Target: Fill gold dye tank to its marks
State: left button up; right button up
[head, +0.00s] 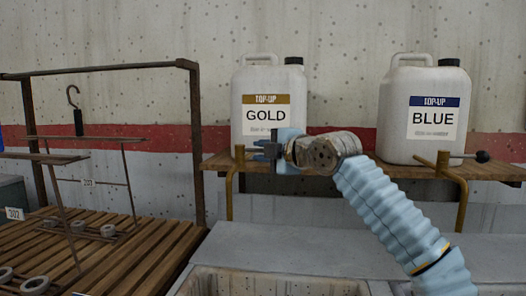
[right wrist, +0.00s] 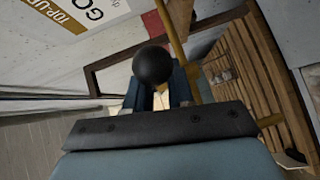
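The white GOLD jug (head: 268,88) stands upright on the wooden shelf, with a brass tap (head: 236,172) below it. My right gripper (head: 262,151) is in front of the jug's lower edge, pointing left at this tap. In the right wrist view a black ball knob (right wrist: 153,66) lies in front of my right gripper's fingers (right wrist: 158,92), which look apart on either side of it; the lever behind the knob is hidden. A tank with a pale rim (head: 275,278) shows at the bottom of the head view. Its dye level and marks cannot be seen. My left gripper is out of view.
The BLUE jug (head: 426,108) stands on the same shelf (head: 365,166), its tap lever ending in a black knob (head: 482,156). A grey surface (head: 300,248) lies below the shelf.

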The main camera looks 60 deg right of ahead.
jog(key=b+v, duration=0.1)
jog(key=v, duration=1.2)
jog(key=shift+s+b, duration=0.35)
jog(key=shift+s, duration=0.05)
jog(key=shift+a, duration=0.1)
